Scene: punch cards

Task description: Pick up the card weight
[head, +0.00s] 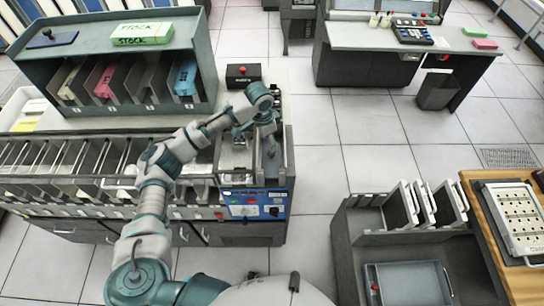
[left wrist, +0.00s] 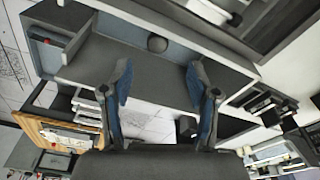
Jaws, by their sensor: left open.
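My left gripper (head: 267,122) is above the right end of the card machine (head: 235,195). In the left wrist view, its two blue-grey fingers (left wrist: 160,78) are spread wide with nothing between them. A small dark round knob (left wrist: 157,43) shows beyond the fingertips, on a grey channel surface. It looks like the handle of the card weight, apart from the fingers, though I cannot be sure. In the head view, the arm and gripper partly hide the narrow dark channel (head: 272,168). My right gripper is not in view.
A dark plate with a knob (head: 52,40) and a green STOCK block (head: 142,34) lie on the card rack (head: 200,60). A black box with a red button (head: 243,75) stands behind the machine. Card pockets (head: 90,160) line the machine's left. Open floor (head: 400,150) lies right.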

